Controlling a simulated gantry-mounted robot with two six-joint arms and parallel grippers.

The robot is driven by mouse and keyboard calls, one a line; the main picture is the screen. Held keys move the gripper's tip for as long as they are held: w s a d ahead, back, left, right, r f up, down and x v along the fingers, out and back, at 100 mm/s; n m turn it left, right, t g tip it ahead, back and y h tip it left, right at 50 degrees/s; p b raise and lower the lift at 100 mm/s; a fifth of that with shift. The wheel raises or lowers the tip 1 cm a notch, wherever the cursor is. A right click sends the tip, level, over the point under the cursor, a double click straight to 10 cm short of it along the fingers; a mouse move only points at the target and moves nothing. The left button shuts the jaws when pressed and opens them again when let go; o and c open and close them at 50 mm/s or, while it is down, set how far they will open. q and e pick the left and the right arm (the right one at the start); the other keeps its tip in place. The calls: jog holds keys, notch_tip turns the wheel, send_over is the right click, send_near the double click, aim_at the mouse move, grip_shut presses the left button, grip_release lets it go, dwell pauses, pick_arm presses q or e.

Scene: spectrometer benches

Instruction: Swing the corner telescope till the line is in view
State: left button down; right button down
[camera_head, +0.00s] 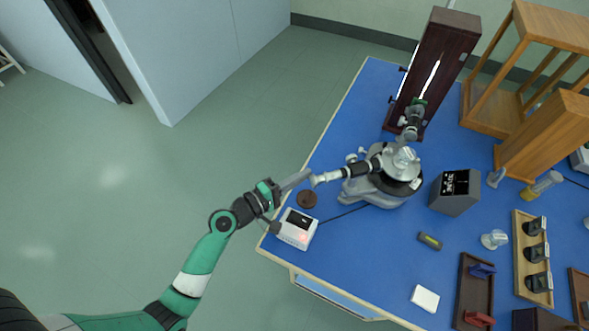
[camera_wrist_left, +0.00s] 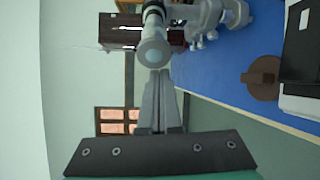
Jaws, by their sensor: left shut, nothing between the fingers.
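The spectrometer (camera_head: 383,186) stands on the blue bench, with a grey round base and a glass prism on top. Its telescope (camera_head: 350,172), a dark and silver tube, points left toward the bench edge. In the left wrist view the telescope's round eyepiece end (camera_wrist_left: 153,53) is just beyond my fingertips. My left gripper (camera_head: 306,173) is shut and empty, its fingertips beside the eyepiece end; I cannot tell whether they touch it. The closed fingers also show in the left wrist view (camera_wrist_left: 160,76). My right gripper is not in view.
A white box with a dark display (camera_head: 297,229) and a brown disc (camera_head: 307,199) lie under my left gripper. A tall dark lamp housing (camera_head: 436,62) stands behind the spectrometer, a grey box with a screen (camera_head: 455,191) to its right. The floor left of the bench is clear.

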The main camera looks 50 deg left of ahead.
aim_at(313, 186)
pick_arm(q)
jog(key=shift+r, duration=0.1)
jog(key=shift+d, duration=0.1)
jog(key=d, duration=0.1)
jog(key=s+d+p, duration=0.1)
jog(key=d, duration=0.1)
jog(key=shift+s+d+p, duration=0.3)
jog(key=shift+d+p, duration=0.1)
jog(key=shift+a, duration=0.1)
